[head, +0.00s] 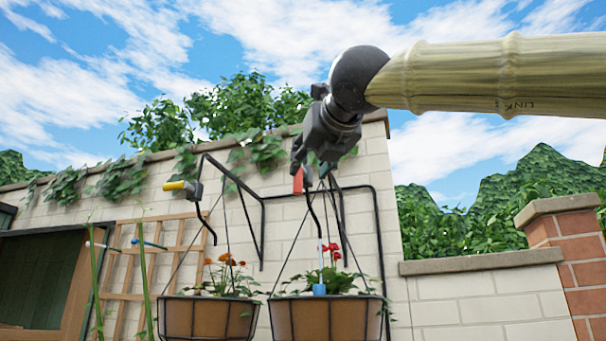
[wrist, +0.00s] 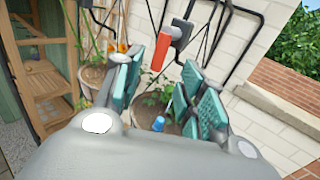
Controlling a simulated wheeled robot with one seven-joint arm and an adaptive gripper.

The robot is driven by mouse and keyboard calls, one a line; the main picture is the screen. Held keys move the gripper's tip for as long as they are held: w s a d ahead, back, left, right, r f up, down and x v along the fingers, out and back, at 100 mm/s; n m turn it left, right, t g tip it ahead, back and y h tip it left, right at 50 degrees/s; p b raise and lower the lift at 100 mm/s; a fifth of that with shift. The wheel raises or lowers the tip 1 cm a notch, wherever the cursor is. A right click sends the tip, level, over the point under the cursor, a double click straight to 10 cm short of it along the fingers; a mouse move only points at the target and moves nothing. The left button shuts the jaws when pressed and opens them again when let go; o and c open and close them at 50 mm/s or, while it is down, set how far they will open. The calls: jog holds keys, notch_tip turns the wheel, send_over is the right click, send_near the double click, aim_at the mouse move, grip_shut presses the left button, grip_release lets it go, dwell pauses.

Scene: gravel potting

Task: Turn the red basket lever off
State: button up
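The red lever (head: 298,181) sits on a dark valve above the right hanging basket (head: 340,318), which holds red flowers. In the wrist view the red lever (wrist: 161,55) points down toward the gap between my fingers. My gripper (head: 310,158) is just above the lever in the head view. In the wrist view its teal-padded fingers (wrist: 163,85) are spread apart, with the lever's tip near the gap and no clear contact. Part of the valve is hidden behind the gripper in the head view.
A yellow lever (head: 176,185) is on the left bracket, above the left basket (head: 208,318) with orange flowers. Black brackets and hanging rods surround the levers. A blue item (head: 319,289) stands in the right basket. A pale block wall (head: 370,175) is close behind.

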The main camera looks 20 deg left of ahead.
aim_at(299, 180)
jog(key=p+x, duration=0.2)
jog(key=x, duration=0.4)
jog(key=shift+w+a, duration=0.1)
jog(key=shift+w, duration=0.1)
jog(key=shift+w+a+f, duration=0.1)
jog(key=shift+w+a, duration=0.25)
jog(key=shift+w, duration=0.2)
jog(key=shift+s, duration=0.1)
jog(key=shift+c, duration=0.2)
grip_shut()
